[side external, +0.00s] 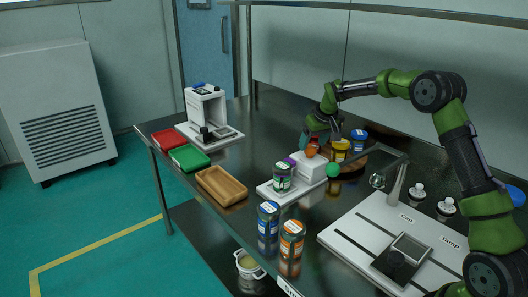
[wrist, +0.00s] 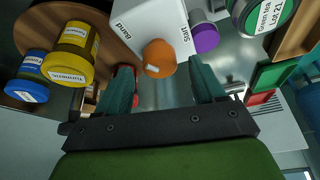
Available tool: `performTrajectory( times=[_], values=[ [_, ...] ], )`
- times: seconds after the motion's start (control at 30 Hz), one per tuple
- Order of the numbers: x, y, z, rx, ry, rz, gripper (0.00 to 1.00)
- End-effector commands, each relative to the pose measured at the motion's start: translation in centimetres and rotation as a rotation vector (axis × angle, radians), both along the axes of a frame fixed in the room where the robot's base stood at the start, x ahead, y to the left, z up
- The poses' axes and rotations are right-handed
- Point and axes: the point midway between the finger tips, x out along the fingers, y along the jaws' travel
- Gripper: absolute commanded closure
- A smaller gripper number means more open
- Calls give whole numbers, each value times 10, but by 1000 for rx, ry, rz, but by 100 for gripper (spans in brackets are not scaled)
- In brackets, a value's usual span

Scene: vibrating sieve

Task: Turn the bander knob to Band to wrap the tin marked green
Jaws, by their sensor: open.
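The bander is a white box (side external: 313,166) on a white base plate; it also shows in the wrist view (wrist: 140,12). Its orange knob (wrist: 158,57) faces the wrist camera, with "Band" printed on the box to its left and "Start" to its right, near a purple knob (wrist: 205,38). The orange knob also shows in the side view (side external: 311,150). A tin with a green label (side external: 283,178) stands on the base plate; its label reads "Green tea Lot 21" in the wrist view (wrist: 262,14). My gripper (wrist: 162,78) is open and empty, its fingertips just short of the orange knob, one toward each side.
A yellow tin (side external: 341,150) and a blue tin (side external: 358,139) stand on a round wooden board behind. Blue (side external: 268,218) and orange (side external: 292,240) tins stand in front. A wooden tray (side external: 221,187) lies left; a white Cap/Tamp station (side external: 345,238) lies right.

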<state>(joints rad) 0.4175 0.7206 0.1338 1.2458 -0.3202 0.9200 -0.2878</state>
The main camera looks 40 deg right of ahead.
Motion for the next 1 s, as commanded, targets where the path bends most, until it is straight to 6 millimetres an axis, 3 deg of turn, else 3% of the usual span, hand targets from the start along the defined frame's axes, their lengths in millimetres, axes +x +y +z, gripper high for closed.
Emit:
performTrajectory(
  times=[0.3,0.5,0.7,1.0],
  values=[
    [-29,7,74,-2,-5,-1,31],
    [-45,11,112,-1,-4,-1,31],
    [-53,13,133,-1,-1,0,31],
    [-55,14,137,0,0,0,31]
  ],
)
